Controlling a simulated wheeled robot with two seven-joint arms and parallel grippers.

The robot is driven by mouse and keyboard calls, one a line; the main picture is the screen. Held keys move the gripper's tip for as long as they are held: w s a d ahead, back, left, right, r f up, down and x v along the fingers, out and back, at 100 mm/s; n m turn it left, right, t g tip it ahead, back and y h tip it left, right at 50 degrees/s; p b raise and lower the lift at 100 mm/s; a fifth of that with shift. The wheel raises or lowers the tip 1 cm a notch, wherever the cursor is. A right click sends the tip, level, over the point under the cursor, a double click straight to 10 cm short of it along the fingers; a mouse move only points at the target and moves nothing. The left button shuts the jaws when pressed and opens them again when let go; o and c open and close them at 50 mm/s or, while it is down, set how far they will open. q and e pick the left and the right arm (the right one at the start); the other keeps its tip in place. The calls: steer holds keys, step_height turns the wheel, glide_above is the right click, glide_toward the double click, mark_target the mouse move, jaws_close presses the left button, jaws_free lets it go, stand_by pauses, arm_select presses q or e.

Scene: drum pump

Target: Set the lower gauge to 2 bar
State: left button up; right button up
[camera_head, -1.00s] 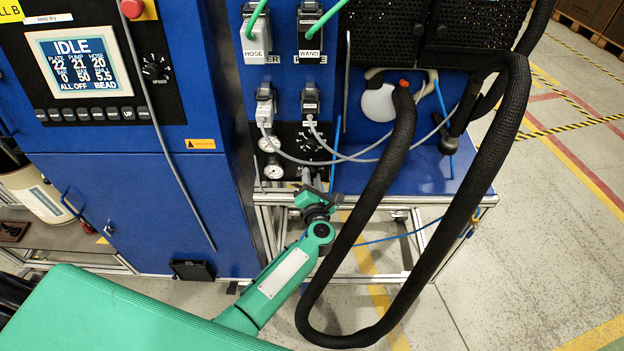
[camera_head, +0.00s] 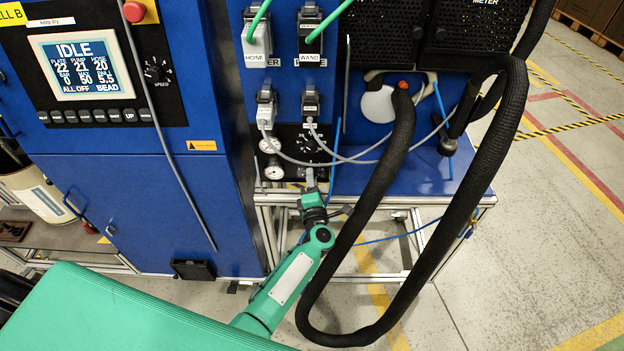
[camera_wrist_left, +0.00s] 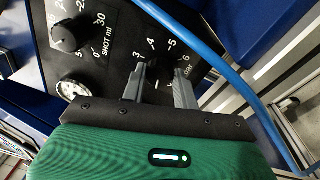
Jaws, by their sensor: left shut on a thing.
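The lower gauge (camera_head: 273,172) is a small round white dial at the lower left of the black panel; its needle is too small to read. A second white gauge (camera_head: 268,145) sits just above it. My left gripper (camera_head: 310,178) is at the panel, right of the lower gauge. In the left wrist view its two grey fingers (camera_wrist_left: 161,88) are shut on a dark knob (camera_wrist_left: 159,68), mostly hidden between them. A white scale with 3, 4, 5 and 6 surrounds this knob. One white gauge (camera_wrist_left: 72,90) shows there too; I cannot tell which. My right gripper is out of view.
A SHOT ml knob (camera_wrist_left: 68,32) is close by on the same panel. Grey cables (camera_head: 350,156) cross in front of the panel. A blue hose (camera_wrist_left: 215,55) passes near the fingers. A thick black hose (camera_head: 375,215) hangs right of my arm.

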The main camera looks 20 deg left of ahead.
arm_select(q)
steer(key=m, duration=0.3)
steer(key=m+p, duration=0.1)
steer(key=m, duration=0.2)
steer(key=shift+t+h, duration=0.4)
steer(key=m+p, duration=0.1)
steer(key=m, duration=0.2)
steer(key=m+h, duration=0.1)
steer(key=m, duration=0.2)
steer(key=shift+a+f+m+p, duration=0.1)
steer(key=shift+f+m+p, duration=0.1)
steer(key=shift+m+p, duration=0.15)
steer(key=shift+s, duration=0.1)
steer(key=o, duration=1)
